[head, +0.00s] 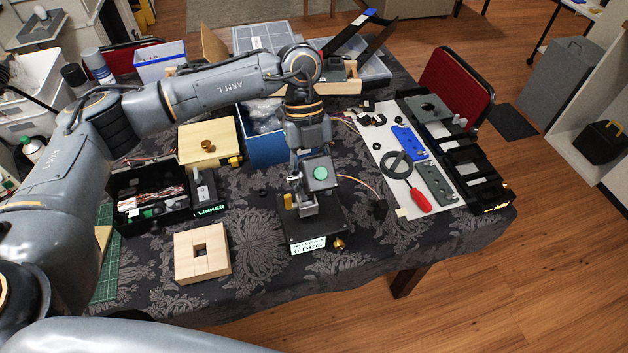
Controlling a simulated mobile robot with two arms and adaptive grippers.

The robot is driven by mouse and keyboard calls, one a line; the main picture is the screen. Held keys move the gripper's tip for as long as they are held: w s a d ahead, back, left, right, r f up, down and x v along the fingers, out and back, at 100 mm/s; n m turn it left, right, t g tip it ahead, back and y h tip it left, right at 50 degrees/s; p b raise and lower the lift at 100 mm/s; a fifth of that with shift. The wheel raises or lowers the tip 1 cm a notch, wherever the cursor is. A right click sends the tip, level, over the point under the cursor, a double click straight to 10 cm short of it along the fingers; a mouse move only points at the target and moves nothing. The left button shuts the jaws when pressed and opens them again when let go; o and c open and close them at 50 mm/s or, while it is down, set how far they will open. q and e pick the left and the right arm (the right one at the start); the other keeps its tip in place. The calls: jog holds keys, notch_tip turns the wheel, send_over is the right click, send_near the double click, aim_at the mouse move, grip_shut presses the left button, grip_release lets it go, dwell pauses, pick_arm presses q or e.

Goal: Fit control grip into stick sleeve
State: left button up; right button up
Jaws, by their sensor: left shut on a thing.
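My left gripper (304,190) reaches down from above onto a black box (328,230) at the table's front middle. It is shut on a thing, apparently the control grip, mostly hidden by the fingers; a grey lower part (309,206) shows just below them. The box has a white label (308,246) reading about "NO LOAD 0 DEG" and a brass knob (339,244). My right gripper is out of view.
A wooden block with an empty square hole (187,266) stands at the front left. Behind it are a black tray (130,210) and a switch box marked "LINKED" (203,190). A white board with tools (390,143) lies at right. Patterned cloth (262,262) is clear between.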

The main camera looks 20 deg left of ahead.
pick_arm(q)
jog(key=shift+f+b, duration=1.45)
jog(key=shift+f, duration=0.85)
jog(key=o, duration=1.4)
jog(key=shift+o, duration=0.2)
jog(key=v, duration=1.2)
